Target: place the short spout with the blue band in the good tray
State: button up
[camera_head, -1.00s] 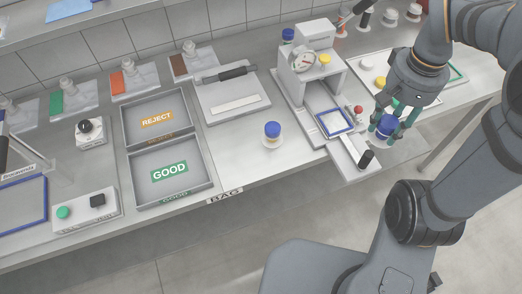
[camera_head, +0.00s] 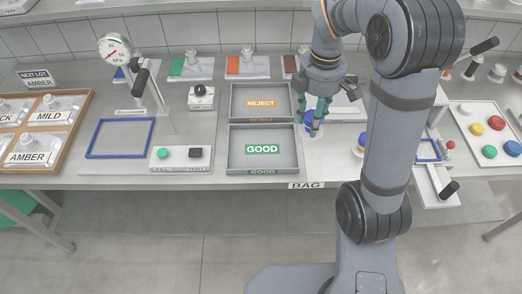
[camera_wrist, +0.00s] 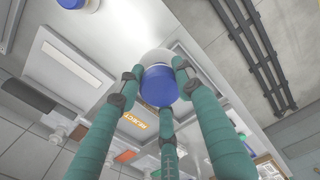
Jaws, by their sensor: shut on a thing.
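My gripper (camera_head: 314,120) is shut on a spout with a blue band (camera_head: 309,119), just right of the trays. In the wrist view the fingers close around the spout's blue part (camera_wrist: 158,86), with its white flange (camera_wrist: 156,57) beyond. Its length is hard to judge. The good tray (camera_head: 238,160) is a grey open box, empty apart from its green GOOD label, to the left of and nearer than my gripper. A second blue-topped spout (camera_head: 362,139) stands on the bench to the right, partly behind my arm; one also shows in the wrist view (camera_wrist: 72,4).
The reject tray (camera_head: 239,101) adjoins the good tray's far side and looks empty. A control box with a green button (camera_head: 180,158) stands left of the good tray. A tray of coloured caps (camera_head: 476,145) lies at the right. The bench's front edge is close to the good tray.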

jog(key=w+n, duration=0.1)
jog(key=n, duration=0.1)
jog(key=w+f+n, duration=0.1)
jog(key=n, duration=0.1)
jog(key=w+a+f+n, duration=0.1)
jog(key=n, duration=0.2)
jog(key=shift+f, duration=0.25)
jog(key=n, duration=0.2)
jog(key=p, duration=0.1)
send_over(262, 149)
jog(key=shift+n, duration=0.3)
notch_tip(262, 149, down, 7)
jog(key=shift+d+f, duration=0.15)
jog(key=shift+f, duration=0.25)
jog(key=shift+f+p, duration=0.3)
jog(key=shift+f, duration=1.6)
jog(key=shift+f, duration=0.15)
jog(key=o, duration=1.2)
jog(key=shift+o, duration=0.3)
